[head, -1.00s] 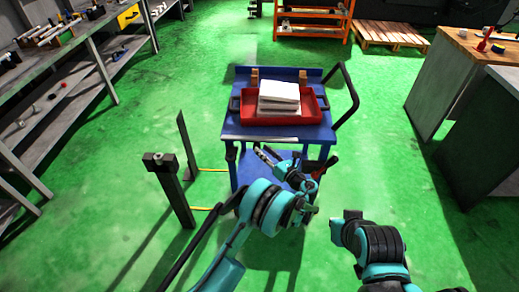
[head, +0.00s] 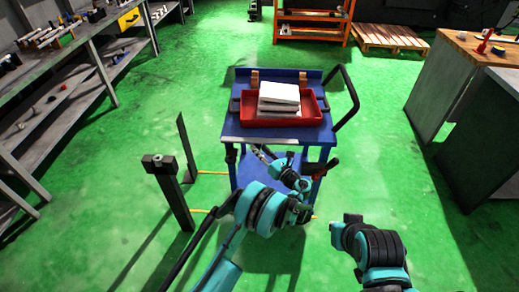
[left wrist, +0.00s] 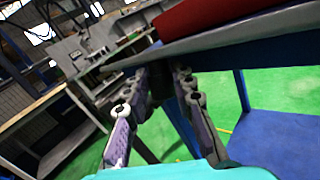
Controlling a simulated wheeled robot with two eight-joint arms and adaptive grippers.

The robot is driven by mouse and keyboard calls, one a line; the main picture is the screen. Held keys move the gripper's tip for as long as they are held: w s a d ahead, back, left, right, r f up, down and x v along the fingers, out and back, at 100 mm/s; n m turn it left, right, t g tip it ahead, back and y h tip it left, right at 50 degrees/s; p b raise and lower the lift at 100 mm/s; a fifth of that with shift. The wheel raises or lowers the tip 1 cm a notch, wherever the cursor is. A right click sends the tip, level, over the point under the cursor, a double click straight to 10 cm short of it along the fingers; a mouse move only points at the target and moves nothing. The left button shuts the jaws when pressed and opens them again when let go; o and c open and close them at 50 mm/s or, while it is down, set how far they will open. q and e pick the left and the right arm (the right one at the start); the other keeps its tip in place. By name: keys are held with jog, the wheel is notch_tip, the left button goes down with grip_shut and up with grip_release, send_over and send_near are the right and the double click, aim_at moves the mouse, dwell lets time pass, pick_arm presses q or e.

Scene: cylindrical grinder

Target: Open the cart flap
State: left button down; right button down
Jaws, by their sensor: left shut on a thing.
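The blue cart (head: 228,127) stands ahead with a pale strip (head: 270,141) along its near top edge. I cannot clearly tell the flap apart from the rest of the cart. My left gripper (head: 258,150) is just below that near edge. In the left wrist view its two fingers (left wrist: 158,88) stand either side of a dark part under the cart's top edge (left wrist: 215,42) and are shut on it. The exact contact is hard to see. My right arm is at the lower right, and its fingertips do not show clearly.
A red tray (head: 250,116) with a white stack (head: 278,94) sits on the cart. A black handle (head: 350,95) rises at its right. A dark post (head: 172,192) stands left of the cart. A workbench (head: 445,70) stands at right. Green floor is free between them.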

pick_arm(q)
jog(key=shift+f, duration=0.1)
jog(key=c, duration=1.5)
grip_release()
jog(key=shift+c, duration=0.2)
jog(key=v, duration=1.2)
jog(key=shift+f, duration=0.15)
